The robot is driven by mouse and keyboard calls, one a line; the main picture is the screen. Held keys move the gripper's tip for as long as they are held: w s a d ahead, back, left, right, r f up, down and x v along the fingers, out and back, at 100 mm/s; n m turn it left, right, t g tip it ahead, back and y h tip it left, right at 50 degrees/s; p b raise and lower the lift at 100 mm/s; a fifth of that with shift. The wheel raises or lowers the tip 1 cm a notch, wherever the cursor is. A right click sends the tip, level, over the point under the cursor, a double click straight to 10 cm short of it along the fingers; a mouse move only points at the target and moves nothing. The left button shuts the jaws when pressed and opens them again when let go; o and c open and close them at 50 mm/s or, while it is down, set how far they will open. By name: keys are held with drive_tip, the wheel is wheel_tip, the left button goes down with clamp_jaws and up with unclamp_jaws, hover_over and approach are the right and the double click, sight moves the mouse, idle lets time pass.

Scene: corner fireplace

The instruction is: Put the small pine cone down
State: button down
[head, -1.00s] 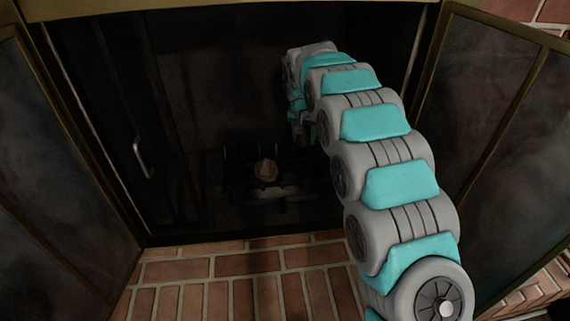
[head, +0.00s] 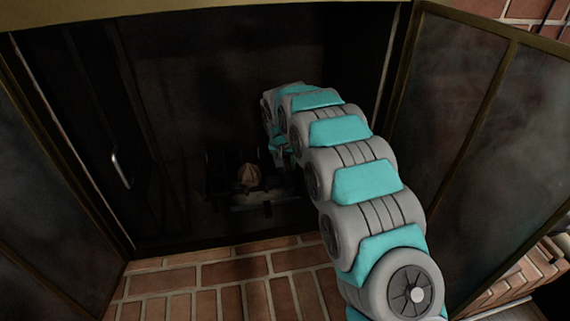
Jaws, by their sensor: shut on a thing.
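A brown, rounded thing that looks like a pine cone (head: 249,176) shows low inside the dark fireplace, over or on the grate. My arm reaches in from the lower right and bends down at its far end. My gripper (head: 279,160) is at that end, just right of the brown thing, and it is shut on the small pine cone. Its fingers are lost in shadow. I cannot tell whether the brown thing is the cone in my grip, or whether it touches the grate.
A dark grate (head: 222,185) stands on the firebox floor with a pale, log-like piece (head: 255,201) at its front. Glass doors stand open at the left (head: 50,180) and right (head: 480,140). The brick hearth (head: 210,285) in front is clear.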

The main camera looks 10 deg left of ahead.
drive_tip(key=shift+f, duration=0.1)
drive_tip(key=shift+c, duration=1.6)
unclamp_jaws()
drive_tip(key=v, duration=1.2)
drive_tip(key=s+d+r+g+h, duration=0.1)
drive_tip(key=s+d+r, duration=0.2)
drive_tip(key=s+d, duration=0.65)
drive_tip(key=s+d+r+g, duration=0.1)
drive_tip(key=s+d+r, duration=0.45)
drive_tip(key=d, duration=0.75)
drive_tip(key=s+d+f+g, duration=0.1)
drive_tip(key=s+d, duration=0.2)
drive_tip(key=s, duration=0.7)
drive_tip(key=s+d+f+g, duration=0.1)
drive_tip(key=s+d, duration=0.3)
drive_tip(key=s, duration=0.7)
drive_tip(key=s+d+f+g, duration=0.1)
drive_tip(key=s+d+f, duration=0.2)
drive_tip(key=s, duration=0.7)
drive_tip(key=shift+d+m+y, duration=0.3)
drive_tip(key=shift+d+y, duration=0.1)
drive_tip(key=shift+s, duration=0.15)
